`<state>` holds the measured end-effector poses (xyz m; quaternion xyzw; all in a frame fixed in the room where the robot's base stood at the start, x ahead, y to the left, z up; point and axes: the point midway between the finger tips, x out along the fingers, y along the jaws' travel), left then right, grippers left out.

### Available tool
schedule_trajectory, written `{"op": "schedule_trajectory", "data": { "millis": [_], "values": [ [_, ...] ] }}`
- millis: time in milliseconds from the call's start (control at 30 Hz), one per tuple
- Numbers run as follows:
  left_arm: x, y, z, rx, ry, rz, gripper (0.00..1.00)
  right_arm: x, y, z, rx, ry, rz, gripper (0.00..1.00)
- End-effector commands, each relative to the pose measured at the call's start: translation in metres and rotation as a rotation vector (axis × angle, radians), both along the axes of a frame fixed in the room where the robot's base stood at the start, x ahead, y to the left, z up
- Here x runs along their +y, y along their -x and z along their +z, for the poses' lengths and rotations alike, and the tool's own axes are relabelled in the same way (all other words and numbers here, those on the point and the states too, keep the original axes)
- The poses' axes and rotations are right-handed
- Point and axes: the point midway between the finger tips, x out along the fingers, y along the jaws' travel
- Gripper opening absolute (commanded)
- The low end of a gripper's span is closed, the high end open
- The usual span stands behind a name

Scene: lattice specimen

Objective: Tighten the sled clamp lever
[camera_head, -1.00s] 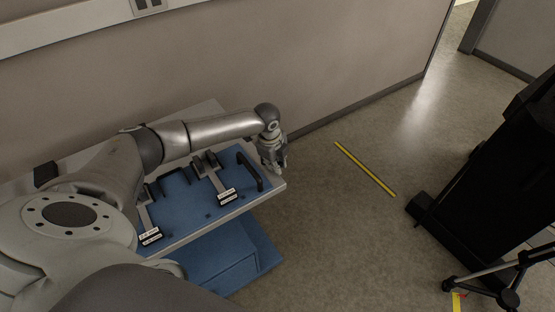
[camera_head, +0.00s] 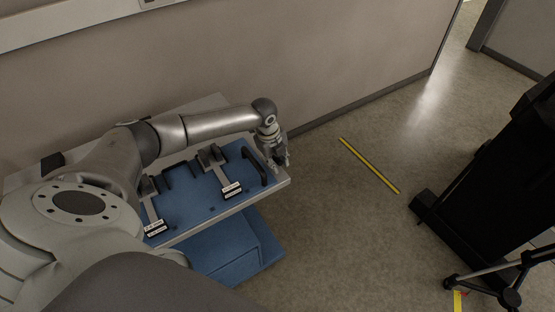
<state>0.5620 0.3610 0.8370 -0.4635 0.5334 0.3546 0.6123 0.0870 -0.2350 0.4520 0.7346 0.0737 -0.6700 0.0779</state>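A blue-topped bench (camera_head: 196,202) stands against the wall and carries the clamp fixtures. One clamp fixture (camera_head: 212,157) with a grey bar and a white-labelled end (camera_head: 232,189) sits at the middle right of the blue top. A second fixture with a labelled end (camera_head: 155,228) sits at the left, partly hidden by my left arm. A black curved handle (camera_head: 255,168) stands near the bench's right end. I cannot tell which part is the sled clamp lever. My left gripper (camera_head: 282,162) points down at the bench's right edge, just right of the black handle; its fingers look apart with nothing visible between them. My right gripper is not in view.
A wall runs behind the bench. A blue box-like base (camera_head: 236,250) is below the bench. Open floor with a yellow strip (camera_head: 369,165) lies to the right. Black equipment (camera_head: 490,180) and a tripod-like stand (camera_head: 500,285) are at the far right.

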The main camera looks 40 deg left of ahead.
Motion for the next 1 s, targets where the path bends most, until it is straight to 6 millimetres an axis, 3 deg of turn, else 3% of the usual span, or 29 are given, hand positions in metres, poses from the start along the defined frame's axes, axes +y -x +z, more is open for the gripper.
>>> {"op": "schedule_trajectory", "data": {
  "millis": [533, 1000],
  "values": [
    [0.0, 0.0, 0.003, 0.0, 0.001, 0.001, 0.39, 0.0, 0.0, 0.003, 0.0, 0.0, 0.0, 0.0],
    [0.002, 0.006, 0.04, -0.001, 0.002, 0.002, 0.39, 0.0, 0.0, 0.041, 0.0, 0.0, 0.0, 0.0]
  ]
}}
